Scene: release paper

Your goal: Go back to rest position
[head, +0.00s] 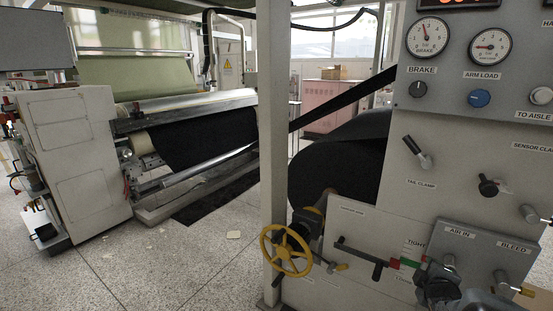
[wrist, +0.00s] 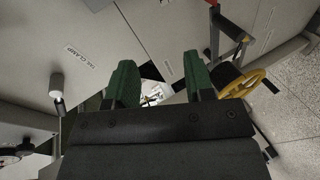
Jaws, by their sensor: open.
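My gripper (wrist: 160,72) shows in the wrist view as two green fingers standing apart on a dark body. Nothing is visibly held between them; a small bright patch shows in the gap. It is in front of the grey machine panel, between the tail clamp lever (wrist: 57,88) on the left and the yellow handwheel (wrist: 245,82) on the right. In the head view, dark hardware at the lower right partly covers the lower panel; I cannot tell clearly which of it is mine.
In the head view, the control panel (head: 460,120) carries gauges and knobs. The yellow handwheel (head: 286,250) and a dark lever (head: 360,257) stick out below it. A pale post (head: 272,150) stands beside the black roll (head: 340,165). Speckled floor (head: 180,265) is open at left.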

